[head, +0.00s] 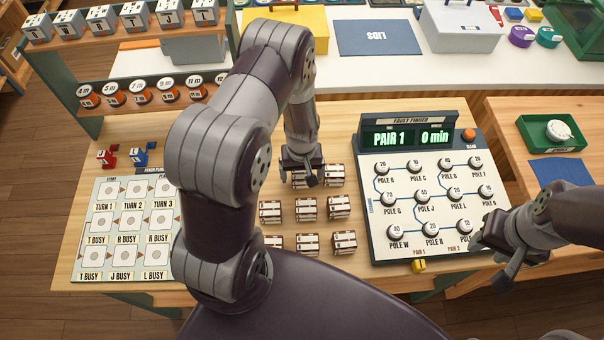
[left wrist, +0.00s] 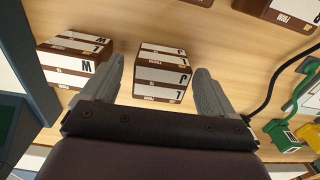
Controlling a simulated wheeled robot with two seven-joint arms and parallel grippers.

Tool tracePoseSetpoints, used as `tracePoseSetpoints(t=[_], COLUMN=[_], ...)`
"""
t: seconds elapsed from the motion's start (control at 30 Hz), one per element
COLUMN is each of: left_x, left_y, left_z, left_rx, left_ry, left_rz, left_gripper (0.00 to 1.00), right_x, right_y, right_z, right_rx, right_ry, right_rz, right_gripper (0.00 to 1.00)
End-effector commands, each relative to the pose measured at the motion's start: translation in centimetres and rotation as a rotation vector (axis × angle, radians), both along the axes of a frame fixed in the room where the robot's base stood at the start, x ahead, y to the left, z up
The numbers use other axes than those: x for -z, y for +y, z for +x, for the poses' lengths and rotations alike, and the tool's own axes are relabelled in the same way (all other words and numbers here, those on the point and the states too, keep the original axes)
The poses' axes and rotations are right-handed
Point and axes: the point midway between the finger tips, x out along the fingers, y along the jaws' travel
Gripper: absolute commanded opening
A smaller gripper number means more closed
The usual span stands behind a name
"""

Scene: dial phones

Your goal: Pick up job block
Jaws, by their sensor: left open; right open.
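Several brown-and-white job blocks stand in rows on the wooden table in the head view, among them a middle one (head: 306,208) and a front right one (head: 344,242). My left gripper (head: 302,180) is over the back row, pointing down, and partly hides the blocks there. In the left wrist view the open left gripper (left wrist: 158,68) has a block lettered J and L (left wrist: 163,72) between its fingers, with visible gaps at both sides. Another block, lettered W and L (left wrist: 75,60), is left of the fingers. My right gripper (head: 492,262) is open and empty at the panel's lower right corner.
The fault finder panel (head: 418,205) with its round dials stands right of the blocks. The turn board (head: 130,232) lies to the left, partly behind my left arm. A rack of orange-banded dials (head: 140,97) is at the back left. A green tray (head: 535,131) is far right.

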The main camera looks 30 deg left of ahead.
Motion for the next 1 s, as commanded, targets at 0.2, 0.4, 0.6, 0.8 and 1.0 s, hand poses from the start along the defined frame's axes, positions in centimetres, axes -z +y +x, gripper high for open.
tracePoseSetpoints(t=[0.2,0.4,0.6,0.8,1.0], left_x=[0.8,0.8,0.8,0.4,-2.5], left_y=[0.0,0.0,0.0,0.0,0.0], left_z=[0.0,0.0,0.0,0.1,0.2], left_rx=[0.0,0.001,0.001,0.001,0.001], left_ry=[-0.002,-0.001,-0.002,-0.002,-0.007], left_rz=[0.001,0.001,0.001,0.0,0.001], left_gripper=[0.87,0.45,0.3,0.3,0.3], right_x=[0.0,0.0,0.0,0.1,0.6], right_y=[0.0,0.0,0.0,0.0,0.0], right_z=[0.0,0.0,0.0,0.0,0.0], right_rx=[0.0,0.0,0.0,0.0,0.0], right_ry=[0.0,0.0,0.0,0.0,0.0], right_rz=[0.0,0.0,0.0,0.0,0.0], right_gripper=[0.43,0.43,0.43,0.43,0.43])
